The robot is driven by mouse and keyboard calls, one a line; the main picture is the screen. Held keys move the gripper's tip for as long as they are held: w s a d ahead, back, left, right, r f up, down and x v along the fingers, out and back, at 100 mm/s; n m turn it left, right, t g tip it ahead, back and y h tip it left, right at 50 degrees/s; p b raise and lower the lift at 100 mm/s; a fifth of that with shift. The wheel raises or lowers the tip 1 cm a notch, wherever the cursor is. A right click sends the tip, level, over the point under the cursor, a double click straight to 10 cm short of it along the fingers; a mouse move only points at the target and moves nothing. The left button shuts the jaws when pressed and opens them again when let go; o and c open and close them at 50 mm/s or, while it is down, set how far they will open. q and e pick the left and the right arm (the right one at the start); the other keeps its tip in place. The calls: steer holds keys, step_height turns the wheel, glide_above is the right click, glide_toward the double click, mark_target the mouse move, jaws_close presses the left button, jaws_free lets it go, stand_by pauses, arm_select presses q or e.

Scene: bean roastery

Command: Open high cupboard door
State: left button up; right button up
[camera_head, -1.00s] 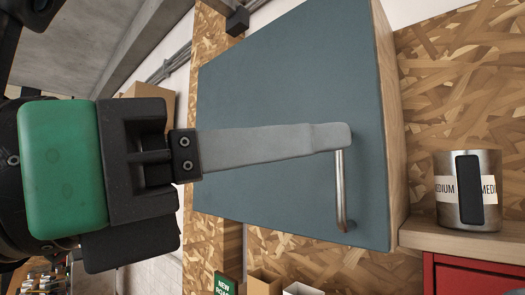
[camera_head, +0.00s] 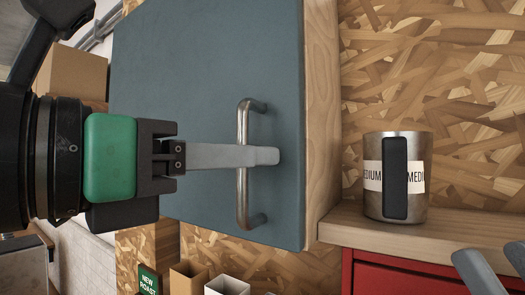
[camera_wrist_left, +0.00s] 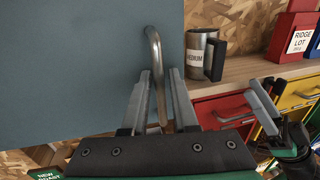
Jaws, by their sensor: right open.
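The high cupboard has a blue-grey door (camera_head: 200,80) that looks shut against its light wood side (camera_head: 321,100). A vertical metal bar handle (camera_head: 243,190) stands near the door's right edge; it also shows in the left wrist view (camera_wrist_left: 154,48). My left gripper (camera_head: 270,156) reaches in from the left at the handle's mid-height. In the left wrist view its fingers (camera_wrist_left: 160,74) are apart, one on each side of the handle bar, with a gap visible. My right gripper (camera_head: 488,258) is open and empty at the lower right, away from the door, partly cut off.
A metal canister labelled MEDIUM (camera_head: 425,155) stands on a wooden shelf (camera_head: 335,225) right of the cupboard. Red drawers (camera_head: 400,275) are below it. Small open boxes (camera_head: 188,280) and a green NEW ROAST box (camera_head: 148,281) sit below the door.

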arm_select(q)
steer(key=shift+w+d, duration=0.1)
jaws_close()
stand_by(1.4)
